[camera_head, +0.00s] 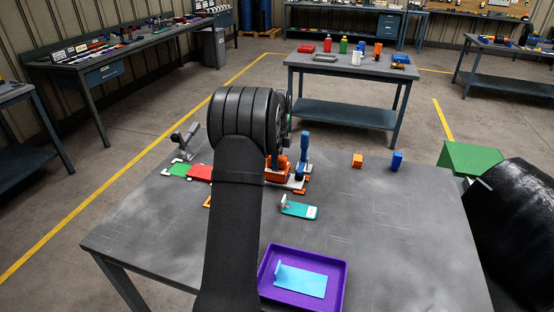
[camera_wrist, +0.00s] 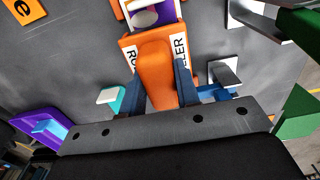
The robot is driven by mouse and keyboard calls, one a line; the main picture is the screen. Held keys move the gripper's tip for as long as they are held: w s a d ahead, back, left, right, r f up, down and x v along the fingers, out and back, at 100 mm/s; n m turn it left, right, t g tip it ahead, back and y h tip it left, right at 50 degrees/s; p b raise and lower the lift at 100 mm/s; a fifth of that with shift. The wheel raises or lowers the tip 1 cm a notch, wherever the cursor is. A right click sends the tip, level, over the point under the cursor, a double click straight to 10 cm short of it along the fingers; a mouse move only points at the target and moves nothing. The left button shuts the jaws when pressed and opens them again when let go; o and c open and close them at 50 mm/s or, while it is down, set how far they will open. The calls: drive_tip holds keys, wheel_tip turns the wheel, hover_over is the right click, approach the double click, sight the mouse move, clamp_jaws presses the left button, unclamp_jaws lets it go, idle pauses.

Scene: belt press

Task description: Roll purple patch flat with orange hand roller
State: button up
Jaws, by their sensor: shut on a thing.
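In the wrist view, my gripper (camera_wrist: 159,72) has its two dark blue fingers shut on the orange hand roller (camera_wrist: 155,70), one finger on each side of its handle.
A purple tray (camera_head: 344,275) holds a light blue plate at the front. A teal piece (camera_head: 300,210) lies behind it. A blue upright part (camera_head: 304,142) stands close right of my arm. An orange block (camera_head: 357,160) and blue block (camera_head: 397,160) stand back right. The table's right-middle is clear.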

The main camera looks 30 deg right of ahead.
drive_tip(key=shift+w+a, duration=0.35)
drive_tip(key=shift+a, duration=0.1)
idle(0.4)
drive_tip(key=shift+s+d, duration=0.1)
drive_tip(key=shift+s+d+f, duration=0.1)
drive_tip(key=shift+d, duration=0.05)
idle(0.3)
drive_tip(key=shift+s+d, duration=0.2)
idle(0.6)
drive_tip(key=shift+w+a, duration=0.45)
idle(0.4)
idle(0.4)
drive_tip(key=shift+s+d, duration=0.45)
